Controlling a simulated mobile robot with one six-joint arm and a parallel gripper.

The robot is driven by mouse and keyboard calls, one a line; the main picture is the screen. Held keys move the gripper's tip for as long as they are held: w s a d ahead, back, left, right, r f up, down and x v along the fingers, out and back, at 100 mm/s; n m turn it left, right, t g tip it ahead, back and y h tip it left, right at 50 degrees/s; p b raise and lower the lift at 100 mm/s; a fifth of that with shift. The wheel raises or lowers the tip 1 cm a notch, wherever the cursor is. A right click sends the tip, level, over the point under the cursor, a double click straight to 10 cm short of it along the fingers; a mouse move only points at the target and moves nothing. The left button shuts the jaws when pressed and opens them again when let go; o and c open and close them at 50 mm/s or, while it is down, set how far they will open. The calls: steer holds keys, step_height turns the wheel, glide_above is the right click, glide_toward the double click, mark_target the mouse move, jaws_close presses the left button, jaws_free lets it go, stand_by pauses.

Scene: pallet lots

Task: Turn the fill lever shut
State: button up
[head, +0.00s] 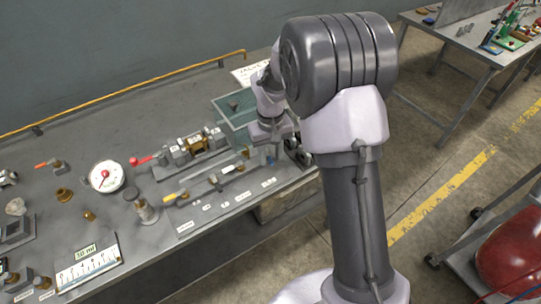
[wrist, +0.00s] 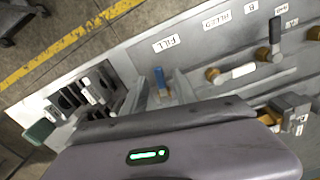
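The fill lever (wrist: 160,77) has a blue handle and stands beside the FILL label (wrist: 165,43) in the wrist view. In the head view its blue handle (head: 269,158) shows small, just under my gripper (head: 273,142). In the wrist view my gripper (wrist: 163,92) is open, with one finger seen on each side of the lever's base. I cannot tell whether either finger touches it. The lever's lower part is partly hidden by my gripper body.
The bleed lever (wrist: 238,72) and a black-handled lever (wrist: 275,31) stand along the same panel. A green tray (head: 235,112) sits behind my gripper on the bench (head: 110,130). A gauge (head: 106,177) and several fittings lie to the left.

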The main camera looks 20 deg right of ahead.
steer(key=shift+c, duration=0.2)
jaws_close()
steer(key=shift+a, duration=0.1)
steer(key=m, duration=0.1)
steer(key=a+m, duration=0.1)
steer(key=m, duration=0.2)
steer(key=shift+a+m, duration=0.25)
steer(key=shift+m, duration=0.15)
steer(key=m, duration=0.2)
steer(key=a+m, duration=0.1)
steer(key=shift+w+a+m, duration=0.1)
steer(key=shift+w+m, duration=0.25)
steer(key=shift+m, duration=0.05)
steer(key=m, duration=0.1)
steer(key=w+m, duration=0.1)
steer(key=m, duration=0.1)
steer(key=shift+a+b, duration=0.4)
steer(key=shift+w+a+m, duration=0.15)
steer(key=shift+w+m, duration=0.1)
steer(key=shift+m, duration=0.75)
steer(key=shift+w+a+m, duration=0.15)
steer(key=shift+w+m, duration=0.1)
steer(key=shift+m, duration=0.75)
